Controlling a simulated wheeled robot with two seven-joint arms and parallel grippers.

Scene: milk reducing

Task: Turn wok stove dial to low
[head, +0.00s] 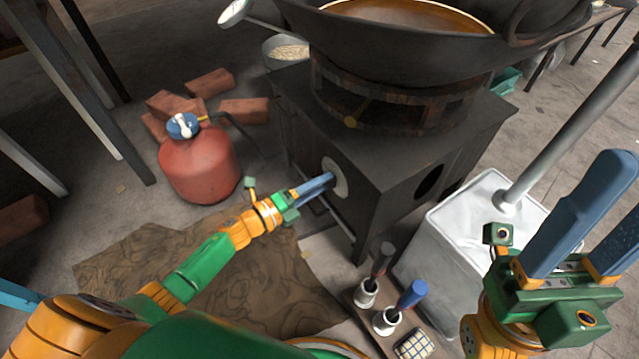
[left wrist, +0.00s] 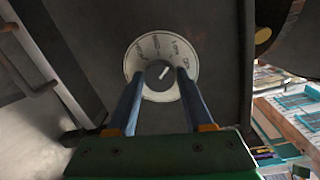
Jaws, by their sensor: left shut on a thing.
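The stove dial is a round pale plate (head: 340,177) on the front of the dark wok stove (head: 398,185). In the left wrist view, the dial plate (left wrist: 161,44) carries printed marks around its rim. Its dark centre knob (left wrist: 158,78) has a white pointer line slanting up and to the right. My left gripper (head: 332,179) is at the dial, its two blue fingers (left wrist: 160,74) on either side of the knob, shut on it. My right gripper (head: 624,190) is open and empty at the right, above the white block, away from the stove.
A large wok (head: 400,45) sits on the stove. A red gas tank (head: 200,165) and bricks (head: 245,110) stand to the left. A white block with a pole (head: 480,235) is on the right. A small rack of utensils (head: 375,325) is in front, near a brown mat (head: 130,255).

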